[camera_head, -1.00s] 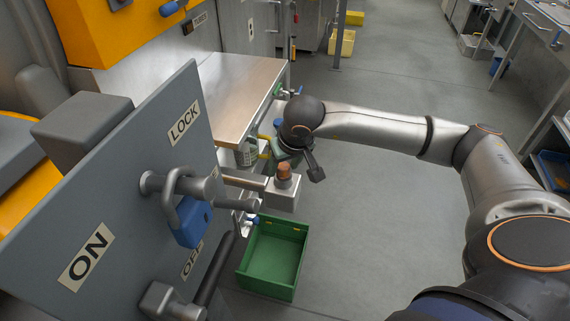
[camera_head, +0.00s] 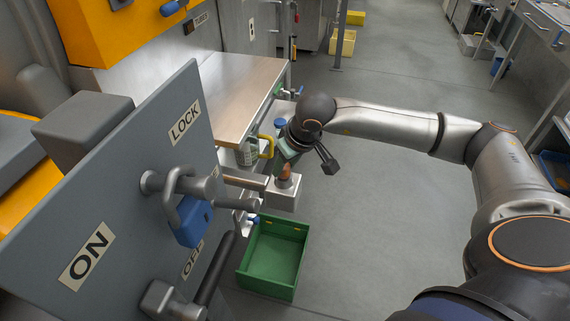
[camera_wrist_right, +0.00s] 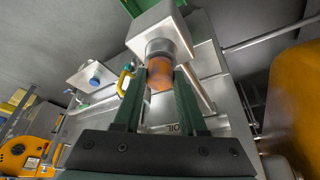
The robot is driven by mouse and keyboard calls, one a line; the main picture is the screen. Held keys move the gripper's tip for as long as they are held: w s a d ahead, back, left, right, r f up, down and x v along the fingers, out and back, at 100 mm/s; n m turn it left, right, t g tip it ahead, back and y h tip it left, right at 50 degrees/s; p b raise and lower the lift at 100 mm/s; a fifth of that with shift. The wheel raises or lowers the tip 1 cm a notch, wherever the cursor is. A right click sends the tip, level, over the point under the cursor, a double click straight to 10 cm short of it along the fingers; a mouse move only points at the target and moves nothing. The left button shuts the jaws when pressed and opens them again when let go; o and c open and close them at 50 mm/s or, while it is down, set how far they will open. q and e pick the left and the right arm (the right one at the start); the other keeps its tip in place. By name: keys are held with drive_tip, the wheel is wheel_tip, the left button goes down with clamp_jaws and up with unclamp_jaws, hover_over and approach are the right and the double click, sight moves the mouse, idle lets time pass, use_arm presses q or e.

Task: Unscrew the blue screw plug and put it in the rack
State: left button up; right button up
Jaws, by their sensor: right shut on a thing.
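My right gripper (camera_wrist_right: 161,78) is shut on an orange-brown cylindrical plug (camera_wrist_right: 160,75), one green finger on each side. The plug meets the round collar of a grey metal block (camera_wrist_right: 152,25). In the head view the orange-brown plug (camera_head: 284,173) stands on top of that block (camera_head: 284,195), below my right wrist. A blue plug (camera_wrist_right: 94,81) sits apart on a pale plate, left of the fingers in the wrist view. It also shows in the head view (camera_head: 280,122), just left of my wrist. My left gripper is out of view. I cannot make out a rack with certainty.
A green open box (camera_head: 272,264) stands on the floor below the block. A grey panel with a blue padlock (camera_head: 190,222) fills the left side. A yellow handle (camera_head: 266,147) is close to my wrist.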

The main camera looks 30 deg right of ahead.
drive_tip(key=n, duration=0.2)
drive_tip(key=n+y, duration=0.1)
drive_tip(key=n, duration=0.1)
drive_tip(key=shift+d+y, duration=0.15)
drive_tip(key=shift+y, duration=0.15)
drive_tip(key=shift+g, duration=0.3)
drive_tip(key=o, duration=0.8)
drive_tip(key=shift+c, duration=0.2)
drive_tip(key=m, duration=0.1)
drive_tip(key=m+h, duration=0.1)
drive_tip(key=m, duration=0.2)
drive_tip(key=shift+a+h, duration=0.3)
drive_tip(key=shift+h, duration=0.1)
drive_tip(key=m+h, duration=0.1)
drive_tip(key=m, duration=0.2)
